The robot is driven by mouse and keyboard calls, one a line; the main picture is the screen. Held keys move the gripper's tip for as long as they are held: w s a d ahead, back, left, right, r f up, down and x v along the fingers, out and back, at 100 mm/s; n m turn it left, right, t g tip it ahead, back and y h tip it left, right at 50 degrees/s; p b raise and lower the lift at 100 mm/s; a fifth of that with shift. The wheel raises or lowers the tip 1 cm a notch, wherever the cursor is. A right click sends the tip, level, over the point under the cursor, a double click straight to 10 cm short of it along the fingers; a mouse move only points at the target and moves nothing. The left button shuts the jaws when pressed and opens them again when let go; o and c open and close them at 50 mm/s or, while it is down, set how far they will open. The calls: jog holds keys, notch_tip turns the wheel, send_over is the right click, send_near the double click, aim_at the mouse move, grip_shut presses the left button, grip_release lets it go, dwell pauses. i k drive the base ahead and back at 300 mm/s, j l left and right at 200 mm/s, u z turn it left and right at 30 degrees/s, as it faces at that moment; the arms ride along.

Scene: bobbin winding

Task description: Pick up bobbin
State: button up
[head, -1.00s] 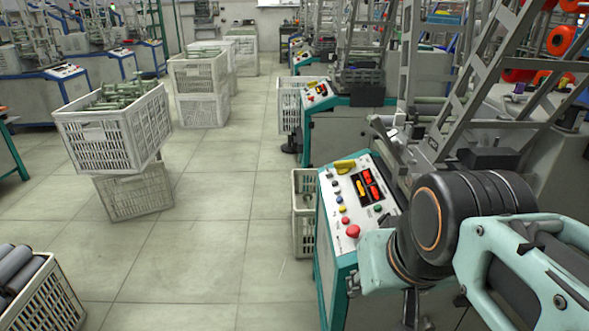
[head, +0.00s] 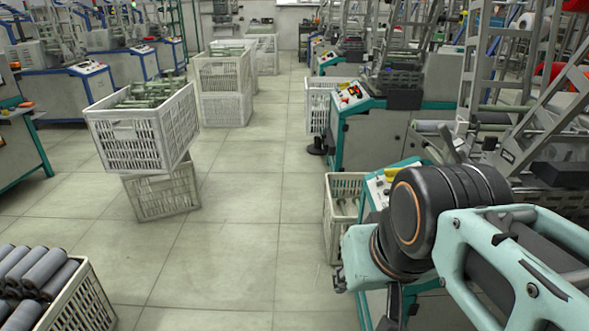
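Grey cylindrical bobbins (head: 40,270) lie stacked in a white crate at the lower left. Thin pale-green bobbins (head: 148,95) are heaped in an upper white crate (head: 135,140), which sits askew on another crate. Several small pale pieces, perhaps bobbins (head: 347,207), lie in a low crate beside the near machine. My arm reaches in from the lower right, in front of that machine. A dark part at its end, perhaps my gripper (head: 394,305), shows at the bottom edge and is cut off. Its fingers cannot be made out. No bobbin is visible at it.
The lower-left crate (head: 82,303) is cut by the frame. Winding machines with teal edges (head: 337,135) line the right side. Machines with blue edges (head: 85,90) stand at the back left. More white crates (head: 225,105) stand farther back. The tiled floor (head: 235,250) between is clear.

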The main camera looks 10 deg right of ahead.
aim_at(341, 201)
jog(key=i+j+u, duration=0.55)
jog(key=i+j, duration=0.2)
jog(key=i, duration=0.3)
jog(key=i+j+z, duration=0.1)
jog(key=i, duration=0.4)
jog(key=i+z, duration=0.35)
jog(key=z, duration=0.15)
jog(key=i+j+z, duration=0.1)
jog(key=i+z, duration=0.25)
jog(key=z, duration=0.15)
